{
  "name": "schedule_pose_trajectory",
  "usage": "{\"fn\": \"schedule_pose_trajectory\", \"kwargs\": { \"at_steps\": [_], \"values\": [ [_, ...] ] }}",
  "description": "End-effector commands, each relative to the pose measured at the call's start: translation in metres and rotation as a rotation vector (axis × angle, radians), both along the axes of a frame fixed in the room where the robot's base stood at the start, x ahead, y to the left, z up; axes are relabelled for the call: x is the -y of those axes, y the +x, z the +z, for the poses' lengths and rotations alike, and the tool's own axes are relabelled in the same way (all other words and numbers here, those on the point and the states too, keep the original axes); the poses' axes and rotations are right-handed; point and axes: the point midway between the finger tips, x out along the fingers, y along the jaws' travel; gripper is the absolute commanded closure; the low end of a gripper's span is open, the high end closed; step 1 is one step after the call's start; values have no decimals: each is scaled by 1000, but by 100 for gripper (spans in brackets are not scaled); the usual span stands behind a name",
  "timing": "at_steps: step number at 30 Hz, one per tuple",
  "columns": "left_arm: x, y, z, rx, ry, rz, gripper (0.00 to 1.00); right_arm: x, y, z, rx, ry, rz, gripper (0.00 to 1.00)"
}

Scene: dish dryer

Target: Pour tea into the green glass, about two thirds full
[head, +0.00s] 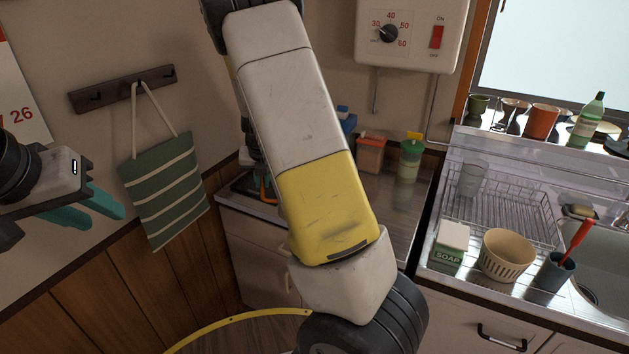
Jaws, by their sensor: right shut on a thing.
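No tea vessel can be made out. My left gripper (97,207) is at the far left, before the wall, with its teal fingers a little apart and nothing between them. My right arm (290,110) crosses the middle of the view, large and close. Its gripper cannot be seen, and the arm hides part of the counter.
To the right are a wire dish rack (505,215) with a clear glass (472,178), a soap box (450,243), a cream basket (505,257) and a sink (598,270). A striped bag (165,190) hangs on the wall.

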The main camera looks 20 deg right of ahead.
Motion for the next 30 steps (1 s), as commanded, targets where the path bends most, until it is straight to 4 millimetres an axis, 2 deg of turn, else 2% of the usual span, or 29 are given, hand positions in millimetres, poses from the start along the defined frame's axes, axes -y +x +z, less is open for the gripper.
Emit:
{"fn": "schedule_pose_trajectory", "kwargs": {
  "at_steps": [17, 30],
  "values": [
    [0, 0, 0, 0, 0, 0, 64, 20, -3, 24, 73, 262, -13, 100],
    [0, 0, 0, 0, 0, 0, 64, 43, -10, 31, 128, 493, -10, 100]
  ]
}}
